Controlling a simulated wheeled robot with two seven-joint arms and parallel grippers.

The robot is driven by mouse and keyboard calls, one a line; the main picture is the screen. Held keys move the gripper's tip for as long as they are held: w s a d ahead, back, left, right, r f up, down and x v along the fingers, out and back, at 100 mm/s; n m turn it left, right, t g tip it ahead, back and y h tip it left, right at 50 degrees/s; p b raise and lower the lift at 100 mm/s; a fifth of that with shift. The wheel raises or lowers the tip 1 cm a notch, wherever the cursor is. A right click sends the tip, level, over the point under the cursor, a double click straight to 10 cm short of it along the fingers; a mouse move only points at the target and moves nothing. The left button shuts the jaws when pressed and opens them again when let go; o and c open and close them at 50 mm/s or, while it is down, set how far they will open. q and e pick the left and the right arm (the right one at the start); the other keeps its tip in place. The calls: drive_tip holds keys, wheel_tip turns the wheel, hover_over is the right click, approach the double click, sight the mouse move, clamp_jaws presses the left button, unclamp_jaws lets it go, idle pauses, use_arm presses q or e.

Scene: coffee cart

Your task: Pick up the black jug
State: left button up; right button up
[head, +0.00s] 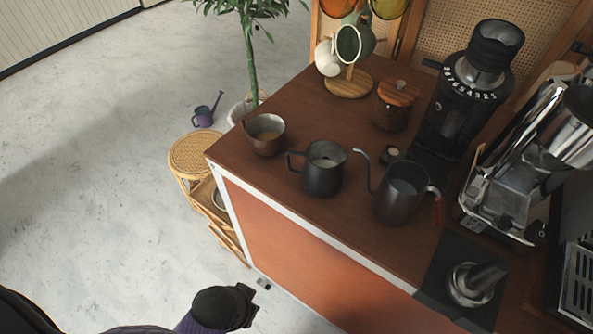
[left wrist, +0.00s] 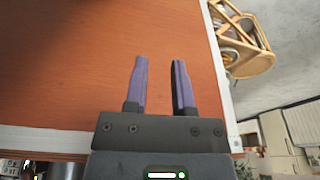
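The black jug (head: 323,172) stands upright on the brown top of the coffee cart, near its front-left edge. Its handle points left, and something pale shows inside it. My left gripper (head: 263,284) is low at the bottom of the head view, below the cart top and apart from the jug. In the left wrist view, the purple fingers of my left gripper (left wrist: 160,62) are spread with nothing between them, before the cart's orange front panel (left wrist: 80,70). The jug does not show in that view. My right gripper is not in view.
A brown cup (head: 266,135) stands left of the jug, and a dark gooseneck kettle (head: 402,196) close on its right. A wooden canister (head: 394,106), mug stand (head: 348,84) and grinder (head: 462,105) are behind. A rattan stool (head: 196,155) stands beside the cart.

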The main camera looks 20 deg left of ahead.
use_arm(q)
drive_tip(key=w+r+t, duration=0.2)
drive_tip(key=w+r, duration=0.3)
drive_tip(key=r, duration=0.3)
drive_tip(key=n+t+h, duration=0.1)
drive_tip(key=t+h, duration=0.1)
drive_tip(key=t, duration=0.6)
approach(288, 165)
drive_tip(key=w, duration=0.2)
drive_tip(key=shift+t, duration=0.4)
drive_tip(key=b+x, duration=0.1)
drive_tip(key=x, duration=0.2)
drive_tip(key=f+b+x, duration=0.1)
drive_tip(key=x, duration=0.3)
drive_tip(key=b+x, duration=0.2)
drive_tip(key=x, duration=0.1)
drive_tip(key=shift+s+d+f, duration=0.15)
drive_tip(key=shift+s+f, duration=0.05)
drive_tip(key=shift+f, duration=0.2)
drive_tip(key=shift+w+r, duration=0.1)
clamp_jaws()
